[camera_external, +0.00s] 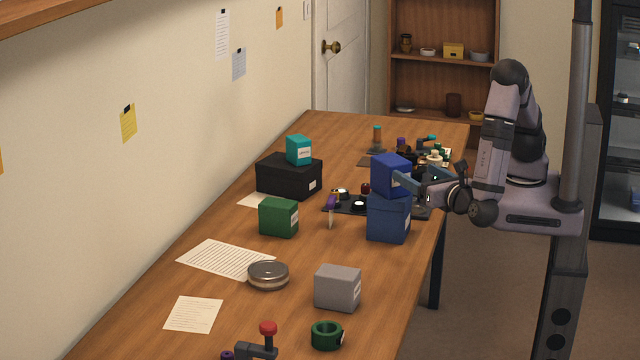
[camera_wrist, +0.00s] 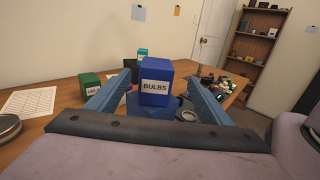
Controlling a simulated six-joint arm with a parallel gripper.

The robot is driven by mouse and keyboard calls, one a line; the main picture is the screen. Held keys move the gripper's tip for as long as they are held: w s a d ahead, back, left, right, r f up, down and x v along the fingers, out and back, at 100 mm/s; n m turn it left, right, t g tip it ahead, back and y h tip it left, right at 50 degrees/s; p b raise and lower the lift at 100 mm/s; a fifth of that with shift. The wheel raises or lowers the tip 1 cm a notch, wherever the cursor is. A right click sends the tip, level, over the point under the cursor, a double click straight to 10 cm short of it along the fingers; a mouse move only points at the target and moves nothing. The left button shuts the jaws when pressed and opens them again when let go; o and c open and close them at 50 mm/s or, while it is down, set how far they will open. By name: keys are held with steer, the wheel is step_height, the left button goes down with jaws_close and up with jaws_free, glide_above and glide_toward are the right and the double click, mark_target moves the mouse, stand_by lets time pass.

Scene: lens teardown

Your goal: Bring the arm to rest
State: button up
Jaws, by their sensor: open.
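My gripper (camera_external: 412,185) is above the right edge of the wooden table, just right of a blue box stack. In the wrist view my gripper (camera_wrist: 158,88) shows its two blue fingers spread apart, with the upper blue box (camera_wrist: 156,82), labelled "BULBS", in view between and beyond them. I cannot tell if the fingers touch it. In the external view the upper blue box (camera_external: 391,175) sits on a darker blue box (camera_external: 388,218). My arm (camera_external: 497,130) is bent, its elbow raised.
A dark tray (camera_external: 338,206) with small parts lies behind the blue boxes. A black box (camera_external: 289,178) carries a teal box (camera_external: 300,150). A green box (camera_external: 279,217), a grey box (camera_external: 338,288), a round tin (camera_external: 268,275) and a green ring (camera_external: 326,335) stand nearer the front.

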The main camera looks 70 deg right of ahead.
steer(key=d+r+m+g+h+p, duration=0.1)
steer(key=d+r+m+g+p, duration=0.2)
steer(key=d+m+g, duration=0.5)
steer(key=s+d+f+m+g+y, duration=0.2)
steer(key=d+f+m+y, duration=0.2)
steer(key=m+y, duration=0.3)
steer(key=s+d+f+m+g+y+b, duration=0.1)
steer(key=d+f+m+y, duration=0.3)
steer(key=m, duration=0.7)
step_height(320, 180, down, 2)
steer(key=s+g+y, duration=0.1)
steer(key=y, duration=0.2)
steer(key=shift+m, duration=0.3)
